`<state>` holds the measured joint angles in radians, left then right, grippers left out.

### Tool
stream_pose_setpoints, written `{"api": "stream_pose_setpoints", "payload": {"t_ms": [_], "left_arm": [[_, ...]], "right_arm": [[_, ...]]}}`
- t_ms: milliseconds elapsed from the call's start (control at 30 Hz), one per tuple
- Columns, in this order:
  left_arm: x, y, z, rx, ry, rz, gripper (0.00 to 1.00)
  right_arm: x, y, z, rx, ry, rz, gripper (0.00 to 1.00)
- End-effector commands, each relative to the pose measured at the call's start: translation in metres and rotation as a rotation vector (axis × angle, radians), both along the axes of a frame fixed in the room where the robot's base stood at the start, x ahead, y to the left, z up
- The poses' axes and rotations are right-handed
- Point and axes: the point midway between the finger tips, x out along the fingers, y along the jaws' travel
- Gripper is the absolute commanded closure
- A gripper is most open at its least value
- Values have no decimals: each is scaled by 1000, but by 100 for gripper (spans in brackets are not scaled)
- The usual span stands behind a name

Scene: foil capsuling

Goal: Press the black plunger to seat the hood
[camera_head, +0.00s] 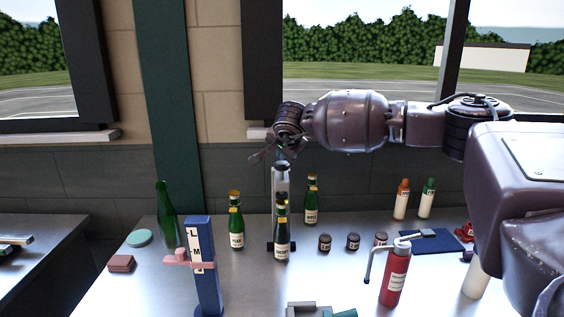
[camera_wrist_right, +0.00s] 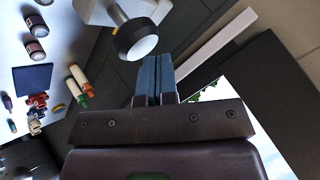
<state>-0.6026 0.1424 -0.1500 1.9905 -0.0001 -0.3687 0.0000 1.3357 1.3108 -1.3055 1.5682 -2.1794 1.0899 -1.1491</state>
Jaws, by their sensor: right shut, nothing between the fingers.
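My right gripper (camera_head: 283,154) is above the grey capsuling device (camera_head: 281,180) at the back middle of the table. In the right wrist view my fingers (camera_wrist_right: 155,76) are shut together with nothing between them. The black plunger (camera_wrist_right: 137,40) shows just beyond the fingertips, on a pale stem; I cannot tell whether they touch. In the head view the plunger is hard to make out below the gripper. A green bottle with a dark hood (camera_head: 281,232) stands upright in front of the device and hides its lower part. My left gripper is not in view.
Green bottles with gold tops (camera_head: 236,226) (camera_head: 311,202) stand on either side. A blue gauge post (camera_head: 206,275), a tall green bottle (camera_head: 166,218), a red dispenser (camera_head: 394,276), small dark jars (camera_head: 353,241) and a blue mat (camera_head: 432,241) stand around. A wall is close behind.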

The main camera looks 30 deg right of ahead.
Motion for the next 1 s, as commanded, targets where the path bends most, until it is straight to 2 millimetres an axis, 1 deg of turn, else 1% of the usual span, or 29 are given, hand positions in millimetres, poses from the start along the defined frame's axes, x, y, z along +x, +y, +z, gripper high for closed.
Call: {"api": "stream_pose_setpoints", "payload": {"t_ms": [233,367,900,1000], "left_arm": [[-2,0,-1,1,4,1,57],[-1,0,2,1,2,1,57],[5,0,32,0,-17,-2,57],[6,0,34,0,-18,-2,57]], "right_arm": [[0,0,2,-1,-3,-1,100],[0,-1,7,0,-5,-1,100],[1,-1,50,0,-6,-2,100],[1,-1,53,0,-6,-2,100]]}}
